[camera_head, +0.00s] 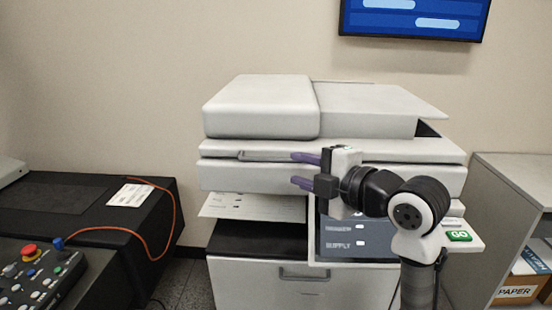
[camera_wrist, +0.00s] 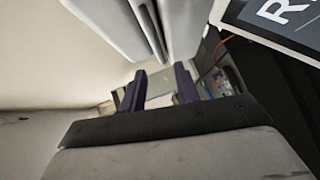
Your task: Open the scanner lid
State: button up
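The scanner is a white multifunction machine in the head view. Its lid (camera_head: 262,108) is a thick pale cover with a raised left block, and it lies flat on top of the body. A thin handle-like bar (camera_head: 262,156) runs along the front edge just below it. My gripper (camera_head: 297,170) has two purple fingers, spread apart and empty, pointing left in front of the machine's upper front. Whether it touches the machine cannot be told. In the wrist view, the fingers (camera_wrist: 160,88) stand apart with nothing between them, and pale machine edges (camera_wrist: 150,25) show above them.
A control panel (camera_head: 340,236) and a green GO button (camera_head: 459,236) are on the machine's front, partly behind my arm. A black table (camera_head: 150,215) with an orange cable and button box (camera_head: 40,277) stands left. A grey shelf (camera_head: 515,185) stands right. A wall screen (camera_head: 415,18) hangs above.

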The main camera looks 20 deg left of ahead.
aim_at(272, 160)
jog(key=p+x, duration=0.1)
jog(key=x, duration=0.6)
jog(key=shift+w+a, duration=0.1)
jog(key=shift+a, duration=0.05)
grip_shut()
